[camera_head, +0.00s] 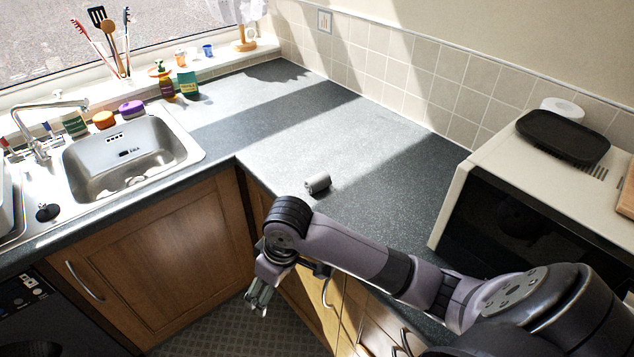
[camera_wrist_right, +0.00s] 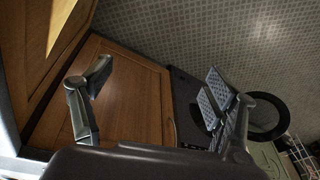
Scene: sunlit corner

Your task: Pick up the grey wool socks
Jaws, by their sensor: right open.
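The grey wool socks (camera_head: 318,183), a small rolled bundle, lie on the dark worktop (camera_head: 270,125) near its front edge, in sunlight in the head view. My right gripper (camera_head: 260,293) hangs in front of the cupboards, below the worktop edge and lower left of the socks, apart from them. In the right wrist view my right gripper (camera_wrist_right: 152,100) has its fingers spread wide with nothing between them; it faces cupboard doors and floor, and the socks are not in that view. My left gripper is in neither view.
A steel sink (camera_head: 125,157) is at the left, with bottles (camera_head: 188,86) behind it. A microwave (camera_head: 545,185) carrying a black tray (camera_head: 563,137) stands at the right. The worktop around and behind the socks is clear. Cupboard handles (camera_head: 84,282) stick out below.

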